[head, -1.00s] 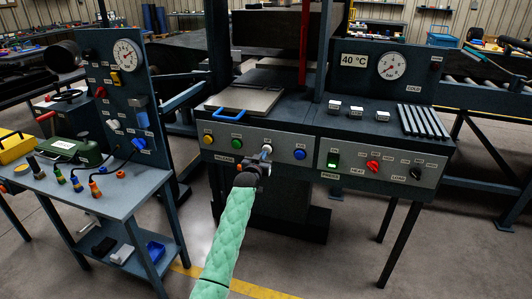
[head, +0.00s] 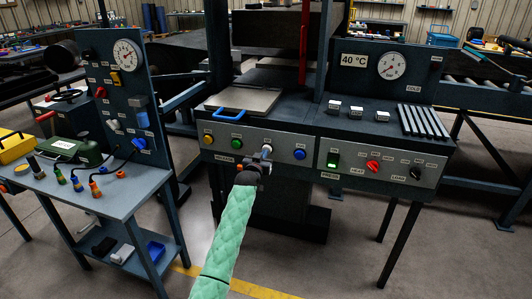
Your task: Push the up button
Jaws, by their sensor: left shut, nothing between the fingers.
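The grey control panel (head: 222,154) on the press front carries a row of round buttons. From left to right they are yellow (head: 208,139), green (head: 236,143), white (head: 266,148) and blue (head: 300,154). Their small labels are too small to read, so I cannot tell by text which is the up button. My left gripper (head: 263,160) is shut and empty. Its fingertips point at the white button and overlap its lower part in the head view. I cannot tell whether they touch it. My right gripper is not in view.
Right of the buttons are a lit green switch (head: 332,159), a red knob (head: 373,166) and a black knob (head: 416,173). A tray with a blue handle (head: 229,114) lies above the panel. A side table (head: 110,192) with connectors stands at left.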

